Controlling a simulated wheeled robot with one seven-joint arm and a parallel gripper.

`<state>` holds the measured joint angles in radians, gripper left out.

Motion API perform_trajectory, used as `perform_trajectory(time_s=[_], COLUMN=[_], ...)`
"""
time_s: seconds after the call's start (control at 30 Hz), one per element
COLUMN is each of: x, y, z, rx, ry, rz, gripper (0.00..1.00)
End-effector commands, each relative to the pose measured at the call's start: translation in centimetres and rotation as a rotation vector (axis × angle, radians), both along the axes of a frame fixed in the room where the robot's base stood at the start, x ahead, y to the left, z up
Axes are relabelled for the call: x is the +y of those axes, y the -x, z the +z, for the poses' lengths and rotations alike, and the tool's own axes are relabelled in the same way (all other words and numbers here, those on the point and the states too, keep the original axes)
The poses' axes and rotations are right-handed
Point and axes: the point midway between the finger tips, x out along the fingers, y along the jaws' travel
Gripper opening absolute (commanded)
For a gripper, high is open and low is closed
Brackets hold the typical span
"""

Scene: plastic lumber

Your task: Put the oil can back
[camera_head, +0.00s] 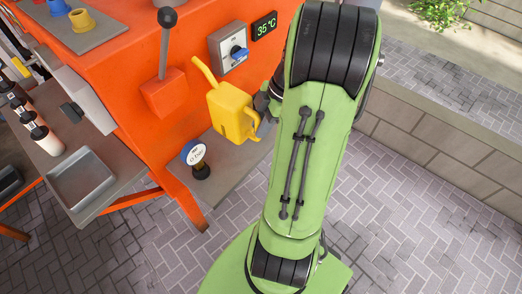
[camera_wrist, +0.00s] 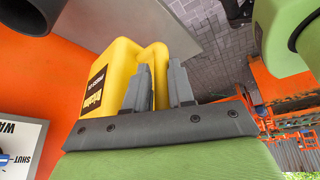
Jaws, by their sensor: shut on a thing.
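The yellow oil can (camera_head: 230,111) has a long spout that points up and left. In the head view it is beside the orange machine, in front of a grey shelf (camera_head: 225,165). My gripper (camera_head: 264,108) is at the can's right side, partly hidden behind my green arm. In the wrist view, the grey fingers of my gripper (camera_wrist: 163,86) are shut on the handle of the can (camera_wrist: 118,78), whose label shows on its left face. I cannot tell whether the can's base touches the shelf.
A round gauge (camera_head: 195,154) stands on the shelf's left part. The orange machine (camera_head: 120,70) carries a lever (camera_head: 166,60), a switch panel (camera_head: 230,48) and a display reading 35 °C (camera_head: 264,26). A side table at left holds a grey tray (camera_head: 80,180) and several bottles.

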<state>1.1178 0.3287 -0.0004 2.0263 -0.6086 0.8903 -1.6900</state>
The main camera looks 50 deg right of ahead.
Motion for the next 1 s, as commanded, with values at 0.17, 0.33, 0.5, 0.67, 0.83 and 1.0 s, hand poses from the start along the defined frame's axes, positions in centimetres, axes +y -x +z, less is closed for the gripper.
perform_trajectory(time_s=[0.17,0.33,0.5,0.67,0.83,1.0], x=[0.0,0.0,0.1,0.0,0.0,0.0], y=[0.0,-0.1,-0.1,-0.1,-0.1,0.0], z=[-4.2,-5.7,-8.7,-9.0,-9.1,-9.2], rx=[-0.001,-0.003,-0.002,-0.003,-0.003,0.000], ry=[0.000,0.001,-0.002,0.002,0.002,0.000], rz=[0.002,0.002,0.002,0.002,0.002,0.000], gripper=[0.00,0.00,0.00,0.00,0.00,0.45])
